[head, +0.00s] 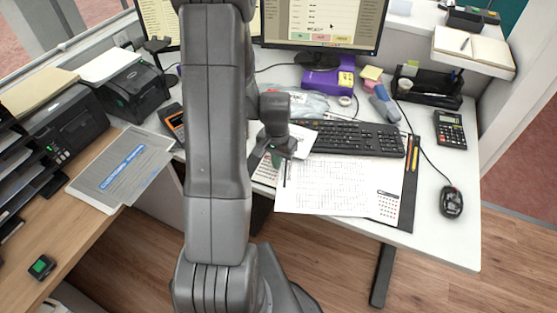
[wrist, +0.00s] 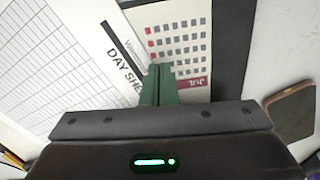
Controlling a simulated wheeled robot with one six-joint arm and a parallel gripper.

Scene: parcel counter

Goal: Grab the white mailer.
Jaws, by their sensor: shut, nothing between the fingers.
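A flat white packet that looks like the white mailer (head: 110,66) lies on top of a black printer at the back left in the head view. I cannot be sure it is the mailer, since no label shows on it. My gripper (head: 277,157) is over the desk, well to the right of that packet, beside the keyboard. In the wrist view the green fingers (wrist: 158,85) are together and empty, above a printed day sheet (wrist: 60,60). The packet does not show in the wrist view.
A grey mailer with a blue label (head: 120,168) lies on the left counter. A tan packet (head: 40,92) tops another black machine. The keyboard (head: 350,138), monitor (head: 320,22) and purple box (head: 328,77) stand on the desk. My arm hides part of the desk's left side.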

